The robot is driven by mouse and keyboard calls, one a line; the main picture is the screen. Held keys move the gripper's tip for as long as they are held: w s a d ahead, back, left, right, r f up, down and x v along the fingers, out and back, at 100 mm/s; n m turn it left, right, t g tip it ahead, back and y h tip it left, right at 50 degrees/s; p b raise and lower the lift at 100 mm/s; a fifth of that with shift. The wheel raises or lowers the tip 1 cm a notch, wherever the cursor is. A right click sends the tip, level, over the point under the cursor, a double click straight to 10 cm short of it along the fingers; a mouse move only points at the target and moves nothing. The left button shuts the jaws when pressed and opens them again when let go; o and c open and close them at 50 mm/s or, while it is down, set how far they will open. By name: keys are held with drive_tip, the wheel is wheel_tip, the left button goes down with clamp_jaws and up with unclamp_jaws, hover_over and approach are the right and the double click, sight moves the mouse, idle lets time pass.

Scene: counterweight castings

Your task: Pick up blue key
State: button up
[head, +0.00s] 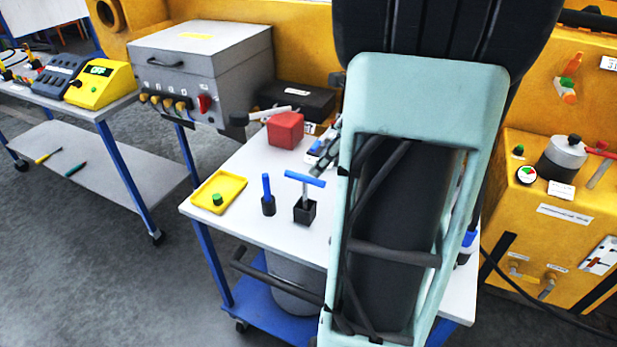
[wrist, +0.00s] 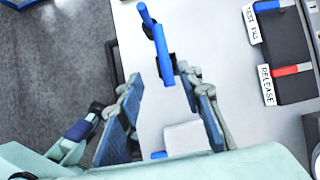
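A blue T-shaped handle (head: 305,179) on a grey stem stands upright in a small black block (head: 305,211) on the white table; it looks like the blue key. In the wrist view, its blue bar (wrist: 163,54) lies ahead of and between my fingertips, with the black block partly hidden under it. A second blue upright stick (head: 266,186) in a black base stands to its left; it also shows in the wrist view (wrist: 145,15). My gripper (wrist: 160,86) is open, with nothing between its fingers. My arm hides much of the gripper in the head view.
A yellow tray (head: 236,183) with a green knob is at the table's left. A red block (head: 285,129) and black case (head: 297,99) stand at the back. A white block (wrist: 188,138) lies below the gripper. Labelled dark panels (wrist: 283,50) are at right in the wrist view.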

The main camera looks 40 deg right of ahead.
sight(308, 177)
drive_tip(key=shift+w+d, duration=0.1)
drive_tip(key=shift+d, duration=0.1)
drive_tip(key=x, duration=0.4)
drive_tip(key=shift+w+a+f, duration=0.15)
drive_tip(key=shift+f, duration=0.1)
drive_tip(key=x, duration=0.5)
drive_tip(key=shift+w+f, duration=0.25)
drive_tip(key=shift+f, duration=0.05)
clamp_jaws()
